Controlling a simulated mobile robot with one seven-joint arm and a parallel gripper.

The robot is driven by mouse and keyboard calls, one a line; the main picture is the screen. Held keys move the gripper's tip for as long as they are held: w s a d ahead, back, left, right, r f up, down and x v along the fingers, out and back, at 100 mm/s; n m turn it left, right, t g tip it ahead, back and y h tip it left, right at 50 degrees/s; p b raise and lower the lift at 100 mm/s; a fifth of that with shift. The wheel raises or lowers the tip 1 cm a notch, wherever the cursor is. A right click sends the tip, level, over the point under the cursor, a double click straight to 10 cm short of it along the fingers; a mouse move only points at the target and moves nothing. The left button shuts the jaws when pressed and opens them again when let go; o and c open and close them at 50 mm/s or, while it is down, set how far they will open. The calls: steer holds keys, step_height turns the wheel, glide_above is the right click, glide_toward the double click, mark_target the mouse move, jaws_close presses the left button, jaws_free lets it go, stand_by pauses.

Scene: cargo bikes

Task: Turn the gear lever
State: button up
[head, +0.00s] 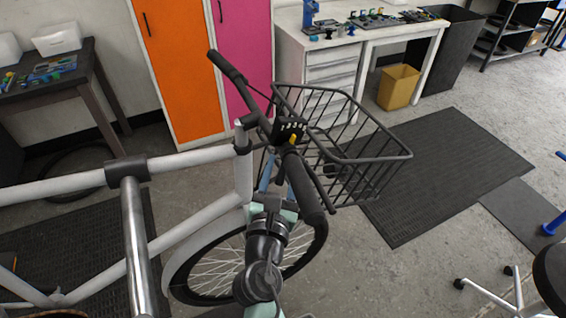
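The bike's handlebar carries a black grip (303,185) on the near side and another grip (227,66) on the far side. A small black unit with a yellow part (293,139) sits on the bar at the inner end of the near grip; it looks like the gear lever, but its exact shape is too small to tell. My arm reaches up from the bottom, and my gripper (277,180) is just below and left of the near grip. Its fingertips are largely hidden by the bar and wrist, so I cannot tell whether it touches anything.
A black wire basket (345,150) is fixed in front of the handlebar. The white bike frame (205,225) fills the lower left. A silver post (137,240) stands by it. Open floor with a black mat (450,175) lies to the right; a stool (550,275) is at the right edge.

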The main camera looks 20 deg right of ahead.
steer(key=shift+w+d, duration=0.25)
steer(key=shift+w, duration=0.1)
jaws_close()
stand_by(1.3)
